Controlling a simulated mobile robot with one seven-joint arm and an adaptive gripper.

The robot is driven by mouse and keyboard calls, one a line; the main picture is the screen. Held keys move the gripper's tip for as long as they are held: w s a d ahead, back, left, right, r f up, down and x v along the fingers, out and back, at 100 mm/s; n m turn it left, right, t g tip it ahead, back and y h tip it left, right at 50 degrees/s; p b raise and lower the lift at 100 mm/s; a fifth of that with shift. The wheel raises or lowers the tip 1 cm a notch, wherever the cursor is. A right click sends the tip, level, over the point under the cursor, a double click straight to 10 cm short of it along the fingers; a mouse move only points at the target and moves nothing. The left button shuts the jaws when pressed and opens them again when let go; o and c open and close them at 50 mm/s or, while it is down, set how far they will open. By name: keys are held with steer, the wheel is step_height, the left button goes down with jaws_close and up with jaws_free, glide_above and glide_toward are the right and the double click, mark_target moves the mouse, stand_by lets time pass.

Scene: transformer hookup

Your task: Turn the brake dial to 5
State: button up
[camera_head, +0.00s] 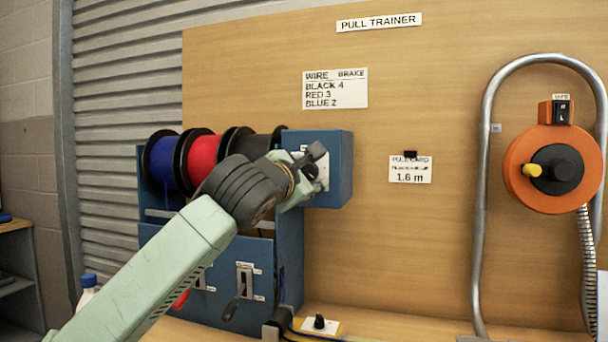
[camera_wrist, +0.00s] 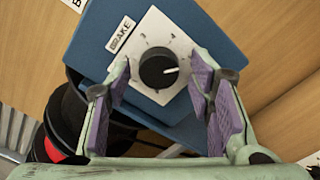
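The brake dial (camera_wrist: 158,68) is a round black knob with a white pointer line, on a white square plate (camera_wrist: 148,27) fixed to a blue box (camera_wrist: 217,38). The pointer points to the right in the wrist view. A 3 and a 4 show along the plate's upper part; other marks are too small or hidden. A BRAKE label (camera_wrist: 121,34) is beside the plate. My gripper (camera_wrist: 162,78) is open, its purple-padded fingers on either side of the dial with gaps to the knob. In the head view my gripper (camera_head: 316,168) is at the box's front and hides most of the plate.
Blue (camera_head: 163,162), red (camera_head: 203,157) and black (camera_head: 254,146) wire spools are behind my arm. A sign (camera_head: 335,88) lists BLACK 4, RED 3, BLUE 2. A pull card (camera_head: 410,174) and an orange reel (camera_head: 530,195) are to the right. The board between is clear.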

steer(key=shift+s+a, duration=0.1)
steer(key=v, duration=1.2)
